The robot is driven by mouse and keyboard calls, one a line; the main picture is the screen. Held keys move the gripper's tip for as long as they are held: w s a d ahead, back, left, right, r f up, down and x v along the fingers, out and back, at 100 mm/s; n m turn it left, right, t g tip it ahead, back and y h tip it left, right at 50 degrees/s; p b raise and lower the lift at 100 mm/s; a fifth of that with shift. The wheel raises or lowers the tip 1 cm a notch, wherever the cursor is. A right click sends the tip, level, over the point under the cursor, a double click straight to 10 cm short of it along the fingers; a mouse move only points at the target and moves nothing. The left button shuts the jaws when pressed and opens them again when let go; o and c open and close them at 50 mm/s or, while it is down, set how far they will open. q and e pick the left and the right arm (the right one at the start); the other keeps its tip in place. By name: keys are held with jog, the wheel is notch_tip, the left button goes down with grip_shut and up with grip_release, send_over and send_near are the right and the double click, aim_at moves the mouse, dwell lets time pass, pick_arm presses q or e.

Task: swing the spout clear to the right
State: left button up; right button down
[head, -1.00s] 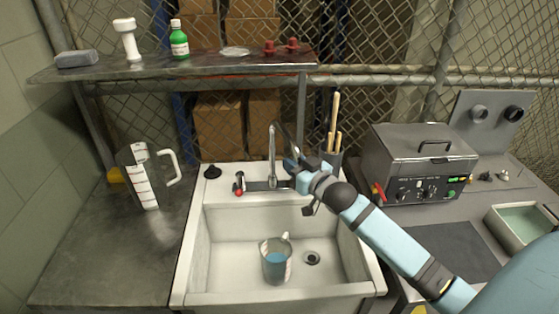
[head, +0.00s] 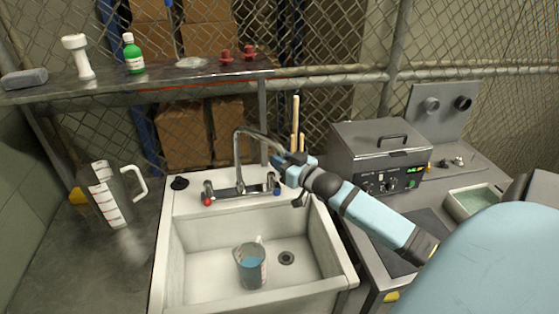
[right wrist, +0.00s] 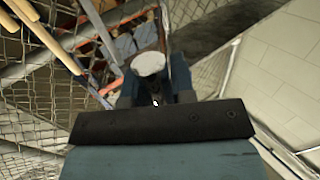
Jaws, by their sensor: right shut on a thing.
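The chrome faucet spout (head: 237,160) rises from the faucet at the back of the white sink (head: 166,250). It arches over to the right, with its outer end at my right gripper (head: 279,160). My right gripper is shut on the spout near that end, which the jaws partly hide. In the right wrist view the jaws (right wrist: 156,98) are close together below a pale round end, too blurred to identify surely. A measuring cup (head: 251,266) with blue liquid stands in the basin, left of the drain. My left gripper is not in view.
A large clear pitcher (head: 108,195) stands on the left counter. Wooden-handled tools (head: 295,118) stand upright just behind my right gripper. A grey lidded bath (head: 381,153) stands on the right bench. The space above the basin is mostly open.

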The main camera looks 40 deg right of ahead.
jog(key=shift+r, duration=0.15)
jog(key=c, duration=1)
grip_release()
jog(key=shift+o, duration=0.2)
jog(key=shift+s, duration=0.1)
jog(key=shift+s+f, duration=0.2)
jog(key=shift+s, duration=0.1)
jog(key=s+b, duration=0.2)
jog(key=s, duration=1.1)
jog(key=shift+d+r, duration=0.15)
jog(key=shift+d, duration=0.1)
